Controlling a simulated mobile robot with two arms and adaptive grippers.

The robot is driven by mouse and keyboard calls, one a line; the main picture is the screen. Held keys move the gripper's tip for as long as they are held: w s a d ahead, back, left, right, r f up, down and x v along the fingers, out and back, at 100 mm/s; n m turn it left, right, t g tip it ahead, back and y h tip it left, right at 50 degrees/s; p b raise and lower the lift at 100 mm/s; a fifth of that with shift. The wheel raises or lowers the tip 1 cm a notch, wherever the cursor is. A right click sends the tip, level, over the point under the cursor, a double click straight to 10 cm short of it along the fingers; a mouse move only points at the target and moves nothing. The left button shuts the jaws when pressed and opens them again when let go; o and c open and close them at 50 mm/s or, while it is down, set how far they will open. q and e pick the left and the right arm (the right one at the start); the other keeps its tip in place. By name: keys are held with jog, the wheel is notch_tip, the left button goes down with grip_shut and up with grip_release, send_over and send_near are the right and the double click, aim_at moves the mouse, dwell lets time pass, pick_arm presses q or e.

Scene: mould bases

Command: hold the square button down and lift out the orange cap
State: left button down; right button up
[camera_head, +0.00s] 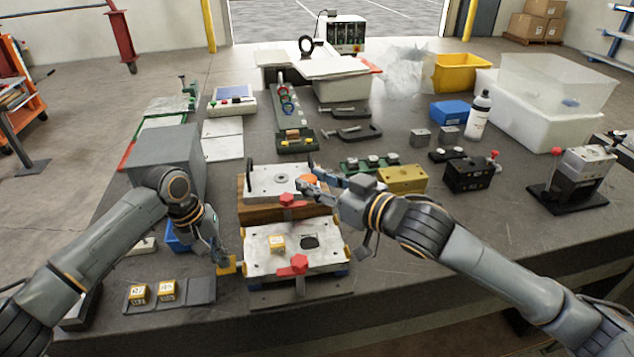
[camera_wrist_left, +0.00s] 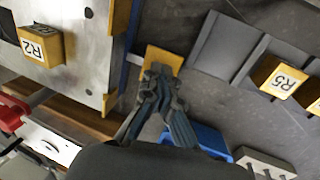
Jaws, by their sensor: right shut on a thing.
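The square button (camera_wrist_left: 163,59) is a yellow square plate on a short rod at the side of the near mould base (camera_head: 265,262). It also shows in the head view (camera_head: 229,266). My left gripper (camera_wrist_left: 158,74) is shut, with its fingertips against the button's edge; how far the button is pressed cannot be told. The orange cap (camera_head: 310,179) is at the right of the far mould base's (camera_head: 262,180) top plate. My right gripper (camera_head: 304,184) is shut on the cap, and its fingers partly hide it. Whether the cap is clear of its hole cannot be told.
Red star knobs (camera_head: 299,263) stand at the front of both bases. A yellow block marked R2 (camera_wrist_left: 41,46) sits on the near base beside a dark opening. A grey tray (camera_head: 197,293) holds yellow blocks at the left front. A brass block (camera_head: 403,179) stands right of the far base.

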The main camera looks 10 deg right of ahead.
notch_tip(320, 180, up, 10)
jog(key=p, duration=0.9)
jog(key=shift+f, duration=0.2)
